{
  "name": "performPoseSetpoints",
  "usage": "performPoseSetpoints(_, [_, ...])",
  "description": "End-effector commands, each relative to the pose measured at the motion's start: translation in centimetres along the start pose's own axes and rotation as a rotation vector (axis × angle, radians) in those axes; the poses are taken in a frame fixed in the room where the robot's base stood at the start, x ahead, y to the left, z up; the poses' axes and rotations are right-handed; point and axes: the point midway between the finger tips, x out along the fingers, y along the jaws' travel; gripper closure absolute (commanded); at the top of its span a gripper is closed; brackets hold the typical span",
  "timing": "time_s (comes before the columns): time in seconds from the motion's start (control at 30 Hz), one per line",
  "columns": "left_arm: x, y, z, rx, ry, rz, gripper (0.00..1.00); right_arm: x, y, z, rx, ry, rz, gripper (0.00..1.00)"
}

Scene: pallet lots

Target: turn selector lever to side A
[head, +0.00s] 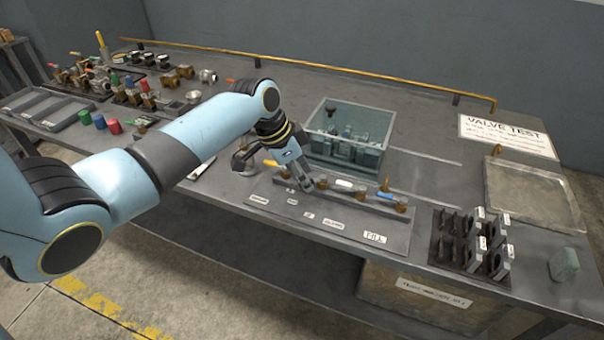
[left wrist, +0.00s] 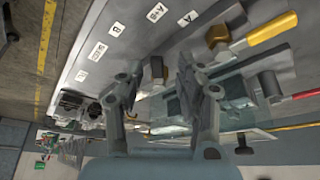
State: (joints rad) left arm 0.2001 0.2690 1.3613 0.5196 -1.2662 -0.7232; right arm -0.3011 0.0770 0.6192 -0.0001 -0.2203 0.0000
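My left gripper (head: 306,184) is low over the labelled valve panel (head: 270,190), pointing down at its row of valves. In the left wrist view its two fingers (left wrist: 158,88) stand apart. A small brass and dark fitting (left wrist: 156,70), apparently the selector lever, shows in the gap between them; I cannot tell whether a finger touches it. Its handle is mostly hidden, and the gripper covers this spot in the head view. Small white labels lie beside it, among them one that seems to read B (left wrist: 116,28) and one that seems to read A (left wrist: 187,18). My right gripper is out of view.
A yellow-handled valve (left wrist: 270,34) and a red lever (left wrist: 304,94) are near the fingers. White-handled (head: 345,185) and blue-handled (head: 383,195) valves sit to the right, with a black rack (head: 470,240) beyond.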

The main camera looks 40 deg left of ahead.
Motion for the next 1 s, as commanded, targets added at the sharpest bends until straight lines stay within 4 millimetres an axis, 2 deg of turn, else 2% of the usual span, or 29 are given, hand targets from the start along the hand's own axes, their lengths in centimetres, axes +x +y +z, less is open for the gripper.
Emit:
performPoseSetpoints(0.07, [0.0, 0.0, 0.0, 0.000, 0.000, 0.000, 0.68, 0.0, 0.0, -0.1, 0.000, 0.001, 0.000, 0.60])
performPoseSetpoints(0.3, [0.0, 0.0, 0.0, 0.000, 0.000, -0.001, 0.99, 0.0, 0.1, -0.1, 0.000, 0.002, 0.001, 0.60])
performPoseSetpoints(0.67, [-0.1, -0.2, 0.0, 0.015, 0.000, 0.005, 1.00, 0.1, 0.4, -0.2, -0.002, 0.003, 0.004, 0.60])
performPoseSetpoints(1.0, [0.1, -1.2, -0.1, 0.178, 0.001, 0.071, 1.00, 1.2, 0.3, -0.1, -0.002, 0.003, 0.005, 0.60])
